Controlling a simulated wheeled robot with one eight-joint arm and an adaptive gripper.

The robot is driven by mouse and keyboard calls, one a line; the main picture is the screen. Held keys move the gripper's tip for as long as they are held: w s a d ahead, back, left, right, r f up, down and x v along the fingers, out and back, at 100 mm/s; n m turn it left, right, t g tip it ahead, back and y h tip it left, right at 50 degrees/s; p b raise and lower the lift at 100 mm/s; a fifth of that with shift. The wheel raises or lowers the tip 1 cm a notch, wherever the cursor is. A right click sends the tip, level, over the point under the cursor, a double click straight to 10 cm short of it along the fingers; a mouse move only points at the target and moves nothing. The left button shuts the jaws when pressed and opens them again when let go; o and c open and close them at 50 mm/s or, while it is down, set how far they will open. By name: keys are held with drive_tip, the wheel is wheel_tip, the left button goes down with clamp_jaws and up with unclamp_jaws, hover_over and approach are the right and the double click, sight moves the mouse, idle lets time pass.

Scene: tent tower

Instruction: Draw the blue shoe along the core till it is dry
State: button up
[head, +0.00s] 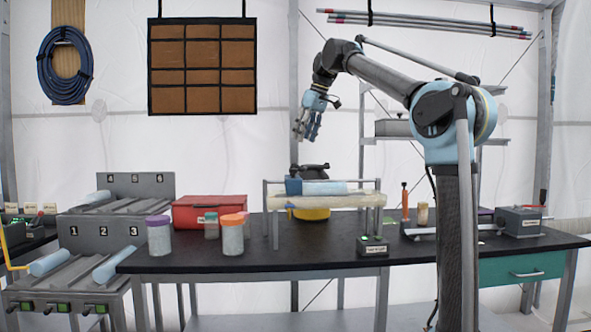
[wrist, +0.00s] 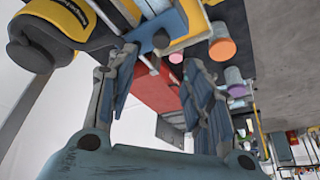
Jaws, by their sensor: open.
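The blue shoe (head: 293,186) is a small dark-blue block at the left end of the pale-blue core (head: 325,188). The core lies level on a cream-coloured bed in a raised metal rack (head: 276,230) on the black bench. I cannot tell how wet the core is. My gripper (head: 305,138) is open and empty, pointing down in the air well above the shoe and apart from it. In the wrist view its two fingers (wrist: 160,62) are spread, and a blue piece (wrist: 168,28), probably the shoe, shows beyond them near the top edge.
A red case (head: 208,209), a purple-lidded jar (head: 159,236) and an orange-lidded jar (head: 232,236) stand to the left. A small box with a green light (head: 373,246) sits in front. Numbered trays (head: 75,265) hold more pale-blue cylinders.

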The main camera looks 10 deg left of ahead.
approach(293, 179)
drive_tip(key=w+a+f, duration=0.2)
drive_tip(key=w+f, duration=0.1)
drive_tip(key=w+a+f, duration=0.1)
drive_tip(key=shift+w+f, duration=0.25)
drive_tip(key=shift+a, duration=0.1)
clamp_jaws()
